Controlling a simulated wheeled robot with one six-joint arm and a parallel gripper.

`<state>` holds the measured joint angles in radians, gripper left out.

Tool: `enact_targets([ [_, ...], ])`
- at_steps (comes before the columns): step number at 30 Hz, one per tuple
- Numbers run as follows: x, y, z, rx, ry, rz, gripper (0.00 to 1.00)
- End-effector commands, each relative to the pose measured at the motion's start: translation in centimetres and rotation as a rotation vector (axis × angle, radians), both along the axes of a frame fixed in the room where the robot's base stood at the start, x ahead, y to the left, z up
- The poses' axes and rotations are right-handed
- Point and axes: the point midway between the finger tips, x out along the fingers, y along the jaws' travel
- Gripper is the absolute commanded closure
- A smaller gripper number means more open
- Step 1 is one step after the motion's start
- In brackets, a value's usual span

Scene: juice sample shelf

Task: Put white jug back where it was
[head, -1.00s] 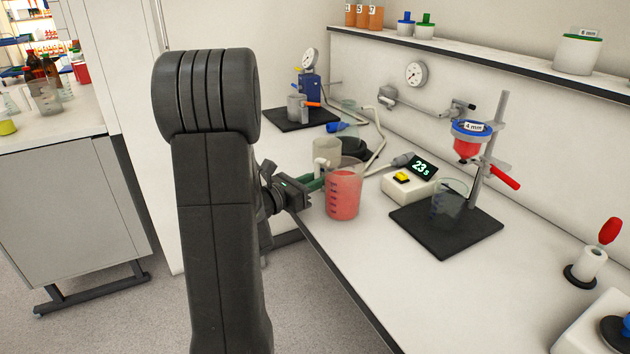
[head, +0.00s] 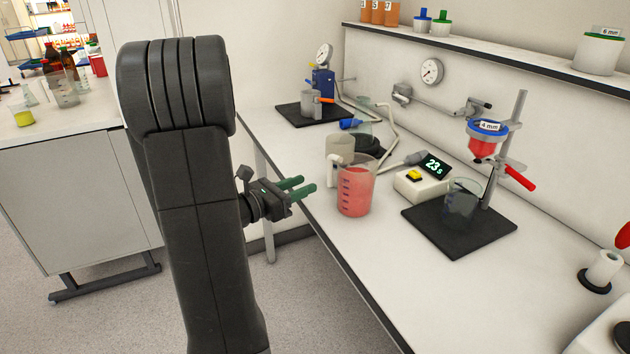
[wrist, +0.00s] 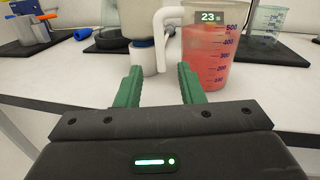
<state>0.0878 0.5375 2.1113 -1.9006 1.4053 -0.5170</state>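A clear graduated jug of red liquid with a white handle (head: 356,192) stands upright near the bench's front edge; it also shows in the wrist view (wrist: 207,62). Its handle points toward my gripper. No jug with an all-white body is clear to me. My gripper (head: 306,186) is open and empty, left of the jug and apart from it. In the wrist view the green fingertips (wrist: 160,72) are spread wide with nothing between them.
A timer box (head: 424,182) reading 23 s and a black stand base (head: 440,238) with a clear beaker (head: 462,203) lie right of the jug. A blue device on a black plate (head: 290,116) stands at the back.

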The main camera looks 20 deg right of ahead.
Motion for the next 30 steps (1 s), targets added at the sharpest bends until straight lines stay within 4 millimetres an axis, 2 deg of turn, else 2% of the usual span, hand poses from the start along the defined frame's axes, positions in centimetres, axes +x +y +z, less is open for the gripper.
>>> enact_targets([
  [3,-0.4,1.7,0.0,0.0,0.001,0.004,0.65],
  [9,-0.9,3.2,0.0,0.0,0.0,0.001,0.65],
  [30,-1.1,3.5,0.0,0.0,0.001,-0.001,0.65],
])
